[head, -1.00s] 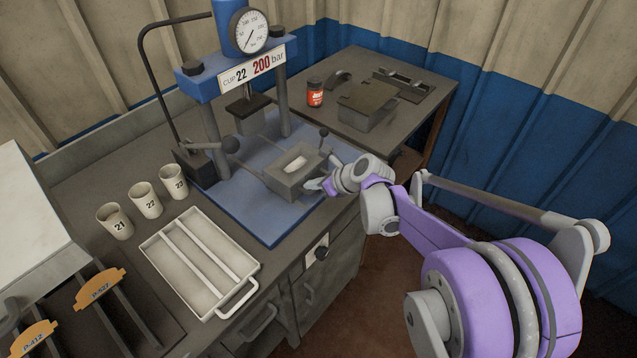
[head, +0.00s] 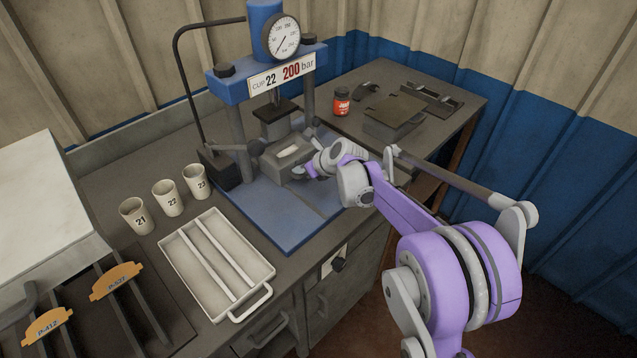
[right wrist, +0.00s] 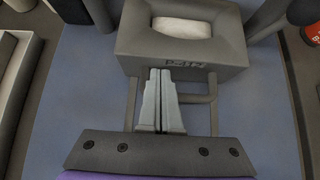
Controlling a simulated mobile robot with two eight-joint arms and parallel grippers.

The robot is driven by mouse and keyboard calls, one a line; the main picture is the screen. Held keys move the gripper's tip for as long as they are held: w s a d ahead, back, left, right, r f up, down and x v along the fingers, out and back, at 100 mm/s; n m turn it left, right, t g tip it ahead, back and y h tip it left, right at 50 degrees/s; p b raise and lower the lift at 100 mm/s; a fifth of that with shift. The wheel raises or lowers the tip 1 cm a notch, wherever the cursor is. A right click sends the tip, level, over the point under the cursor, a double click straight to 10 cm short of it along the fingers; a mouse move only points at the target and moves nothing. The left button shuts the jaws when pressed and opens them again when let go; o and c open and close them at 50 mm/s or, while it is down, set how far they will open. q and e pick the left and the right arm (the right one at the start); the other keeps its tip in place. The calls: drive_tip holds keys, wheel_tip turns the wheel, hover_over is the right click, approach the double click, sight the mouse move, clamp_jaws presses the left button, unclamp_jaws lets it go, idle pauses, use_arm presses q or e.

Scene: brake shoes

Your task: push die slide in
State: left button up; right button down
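The die slide is a grey block (head: 270,162) with a pale filling in its top cavity, on the blue press bed below the ram plate (head: 279,109). It sits close to the press columns, its rear near the ram. The right wrist view shows the block's front face (right wrist: 222,70), marked P-412, and a bar handle (right wrist: 213,118) in front. My right gripper (head: 304,172) is at the block's front. In the wrist view its fingers (right wrist: 162,75) are together, over the handle, tips at the front face; exact contact is unclear. My left gripper is out of view.
Cups (head: 170,198) marked 21, 22 and 23 stand left of the press. A white divided tray (head: 268,272) lies in front. A red jar (head: 342,103) and a dark box (head: 394,117) are on the right bench. The front of the blue bed is clear.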

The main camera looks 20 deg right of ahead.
sight(292, 159)
drive_tip(key=w, duration=0.1)
drive_tip(key=w+a, duration=0.1)
drive_tip(key=w, duration=0.2)
drive_tip(key=shift+w+a, duration=0.1)
drive_tip(key=shift+a, duration=0.25)
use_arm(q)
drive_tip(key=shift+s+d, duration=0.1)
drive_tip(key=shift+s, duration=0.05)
use_arm(e)
drive_tip(key=shift+r, duration=0.1)
drive_tip(key=shift+r, duration=0.1)
